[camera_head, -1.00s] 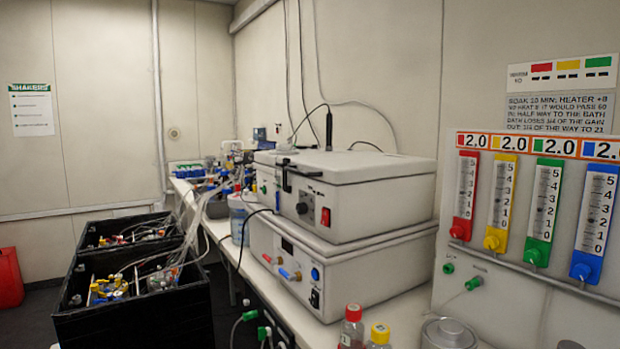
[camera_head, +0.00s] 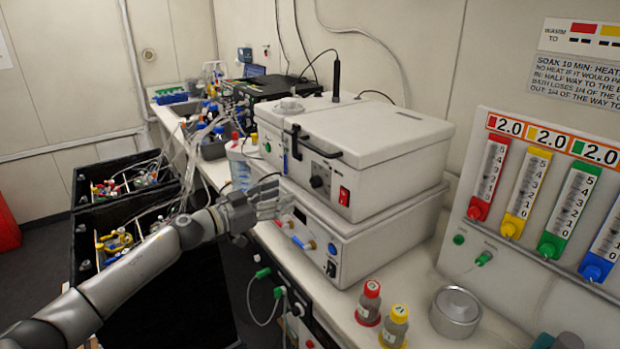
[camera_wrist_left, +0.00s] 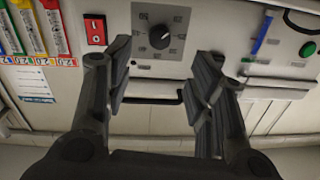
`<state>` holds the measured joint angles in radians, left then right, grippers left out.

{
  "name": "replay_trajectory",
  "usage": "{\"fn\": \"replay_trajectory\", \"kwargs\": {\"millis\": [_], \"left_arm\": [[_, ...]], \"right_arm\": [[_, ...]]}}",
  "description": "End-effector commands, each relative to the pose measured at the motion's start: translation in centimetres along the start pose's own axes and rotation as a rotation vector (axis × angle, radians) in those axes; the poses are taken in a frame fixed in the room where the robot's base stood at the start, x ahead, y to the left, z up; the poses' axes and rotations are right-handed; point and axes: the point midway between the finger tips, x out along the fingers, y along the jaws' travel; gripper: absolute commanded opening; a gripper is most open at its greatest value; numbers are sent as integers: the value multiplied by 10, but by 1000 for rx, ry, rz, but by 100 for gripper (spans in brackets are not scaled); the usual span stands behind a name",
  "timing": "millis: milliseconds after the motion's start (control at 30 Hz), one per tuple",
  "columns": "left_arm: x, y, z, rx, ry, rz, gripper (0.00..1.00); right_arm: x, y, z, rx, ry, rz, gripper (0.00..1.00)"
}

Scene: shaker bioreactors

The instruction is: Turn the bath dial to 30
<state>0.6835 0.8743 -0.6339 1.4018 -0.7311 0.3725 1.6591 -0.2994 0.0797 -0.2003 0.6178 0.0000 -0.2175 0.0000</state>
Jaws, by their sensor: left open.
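The bath dial is a black round knob (camera_head: 319,182) on the front of the white bath (camera_head: 400,170), left of a red switch (camera_head: 344,196). My right gripper is not in view.
A second white unit (camera_head: 365,245) with coloured knobs stands under the bath. Two capped bottles (camera_head: 369,303) and a round metal container (camera_head: 455,312) stand on the bench at right. A black handle (camera_head: 295,142) sticks out from the bath's lid front. Black crates (camera_head: 85,190) stand at left.

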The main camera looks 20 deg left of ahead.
Motion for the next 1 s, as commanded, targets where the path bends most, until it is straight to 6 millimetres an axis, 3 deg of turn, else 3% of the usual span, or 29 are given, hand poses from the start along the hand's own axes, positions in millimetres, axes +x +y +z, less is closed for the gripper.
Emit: {"fn": "replay_trajectory", "kwargs": {"millis": [300, 500, 1000], "left_arm": [[59, 1, -3, -3, 5, 0, 50], [83, 1, -2, -2, 3, -1, 50], [94, 1, -1, 1, 2, 0, 49]], "right_arm": [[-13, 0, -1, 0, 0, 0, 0], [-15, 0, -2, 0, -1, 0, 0], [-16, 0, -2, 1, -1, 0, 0]]}}
